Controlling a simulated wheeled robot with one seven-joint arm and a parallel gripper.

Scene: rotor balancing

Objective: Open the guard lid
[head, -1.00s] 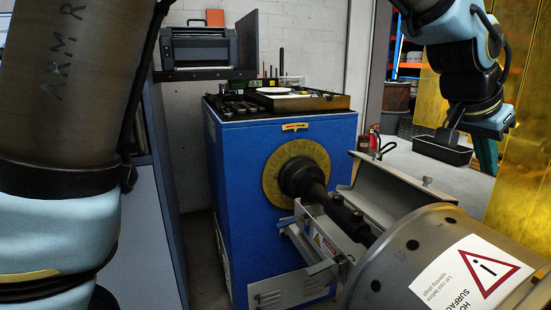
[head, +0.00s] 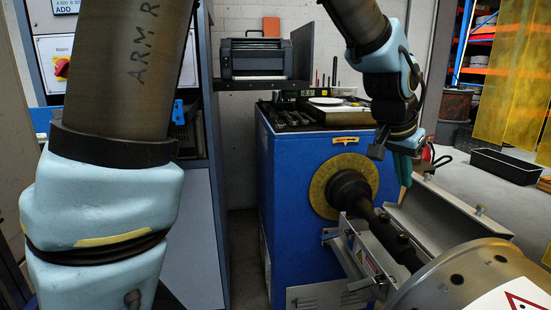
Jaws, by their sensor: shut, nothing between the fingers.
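The guard lid (head: 436,216) is a grey curved metal cover with small knobs along its upper edge. It stands swung back to the right of the dark shaft (head: 397,238), which is exposed. The lower guard (head: 368,258), with warning labels, lies on the shaft's near left side. My gripper (head: 405,182) points down with its greenish fingers shut and empty. In the picture its tips overlap the lid's far left end; I cannot tell whether they touch it.
The blue machine (head: 290,190) with a yellow disc (head: 324,187) stands behind the shaft. A large metal drum (head: 465,275) with a warning sign fills the near right. A black tray (head: 503,166) lies on the floor at right.

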